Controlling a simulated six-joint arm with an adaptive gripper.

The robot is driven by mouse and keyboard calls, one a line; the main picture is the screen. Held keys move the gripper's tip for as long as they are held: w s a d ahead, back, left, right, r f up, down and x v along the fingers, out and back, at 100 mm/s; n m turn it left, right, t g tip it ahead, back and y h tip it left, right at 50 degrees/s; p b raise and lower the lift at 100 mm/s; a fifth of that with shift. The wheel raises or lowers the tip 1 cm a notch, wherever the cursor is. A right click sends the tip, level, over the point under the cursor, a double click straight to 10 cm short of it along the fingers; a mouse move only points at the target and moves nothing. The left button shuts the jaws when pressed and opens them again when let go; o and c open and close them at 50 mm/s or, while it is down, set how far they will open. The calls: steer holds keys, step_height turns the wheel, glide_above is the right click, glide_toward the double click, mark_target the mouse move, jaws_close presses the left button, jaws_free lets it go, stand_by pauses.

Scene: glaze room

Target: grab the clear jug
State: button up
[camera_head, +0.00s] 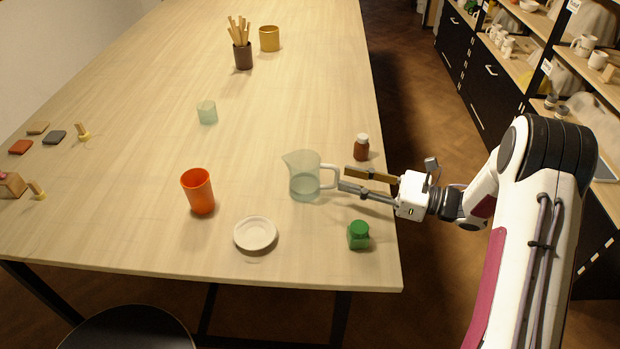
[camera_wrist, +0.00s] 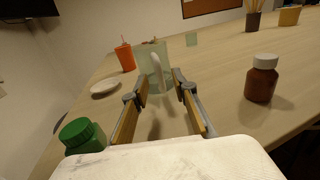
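The clear jug (camera_head: 304,178) stands upright on the table, with its white handle (camera_head: 329,176) toward my gripper. It also shows in the wrist view (camera_wrist: 146,60), straight ahead, with the handle (camera_wrist: 157,70) in front of it. My gripper (camera_head: 342,178) is open, coming from the right at the handle side. In the wrist view the two fingers (camera_wrist: 161,82) are spread, and the handle shows between their tips. I see no clear contact; whether the handle's edge lies inside the fingertips is hard to tell.
A brown bottle (camera_head: 361,149) stands behind my gripper and a green jar (camera_head: 358,236) in front of it. A white dish (camera_head: 255,234) and an orange cup (camera_head: 199,192) are front left of the jug. A pale green cup (camera_head: 207,113) stands farther back. The table's right edge is near.

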mark_target(337, 174)
steer(key=shift+x, duration=2.1)
steer(key=shift+f, duration=0.1)
jaws_close()
